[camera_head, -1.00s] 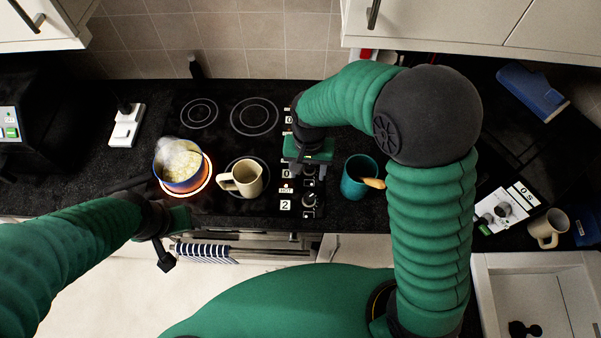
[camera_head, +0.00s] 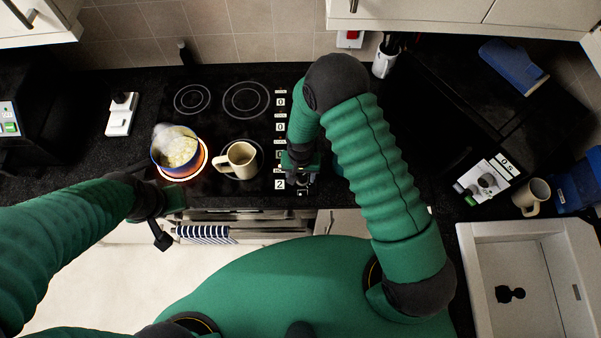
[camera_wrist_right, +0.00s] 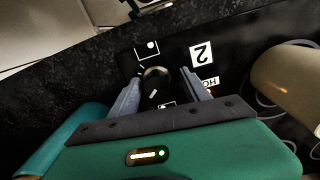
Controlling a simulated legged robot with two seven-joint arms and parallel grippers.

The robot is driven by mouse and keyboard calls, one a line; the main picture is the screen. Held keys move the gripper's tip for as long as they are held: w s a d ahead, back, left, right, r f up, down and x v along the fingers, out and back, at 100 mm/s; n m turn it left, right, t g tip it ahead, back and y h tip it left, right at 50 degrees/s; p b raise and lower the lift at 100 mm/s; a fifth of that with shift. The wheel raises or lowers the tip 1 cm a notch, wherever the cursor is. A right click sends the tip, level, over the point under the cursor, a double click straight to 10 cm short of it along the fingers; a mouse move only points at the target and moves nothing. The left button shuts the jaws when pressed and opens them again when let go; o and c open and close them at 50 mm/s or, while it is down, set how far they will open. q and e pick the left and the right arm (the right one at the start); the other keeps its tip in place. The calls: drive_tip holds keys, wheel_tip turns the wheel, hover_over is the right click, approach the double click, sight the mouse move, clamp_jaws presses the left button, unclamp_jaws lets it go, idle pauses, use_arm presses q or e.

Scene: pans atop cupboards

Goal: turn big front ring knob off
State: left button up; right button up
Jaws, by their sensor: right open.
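In the right wrist view a dark knob with a pale rim (camera_wrist_right: 156,84) stands on the black control strip, next to a label "2". My right gripper (camera_wrist_right: 161,76) is open, its two fingers on either side of the knob; I cannot tell if they touch it. In the head view my right gripper (camera_head: 299,168) is over the front of the strip and mostly hides the knobs. A blue pan (camera_head: 175,148) of pale steaming food stands on the glowing front left ring (camera_head: 184,178). My left gripper (camera_head: 172,202) is by the pan's handle side; its fingers are unclear.
A beige jug (camera_head: 238,160) stands on the other front ring, left of the strip. A teal mug (camera_wrist_right: 62,136) is close beside my right gripper in the wrist view.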

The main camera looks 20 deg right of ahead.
drive_tip(key=shift+d, duration=0.2)
drive_tip(key=shift+w+d+f, duration=0.1)
drive_tip(key=shift+d+f, duration=0.05)
drive_tip(key=shift+d, duration=0.05)
drive_tip(key=c, duration=0.8)
drive_tip(key=shift+a, duration=0.2)
clamp_jaws()
use_arm(q)
drive_tip(key=shift+w+d, duration=0.1)
drive_tip(key=shift+d, duration=0.25)
drive_tip(key=shift+d, duration=0.1)
use_arm(e)
drive_tip(key=shift+d, duration=0.1)
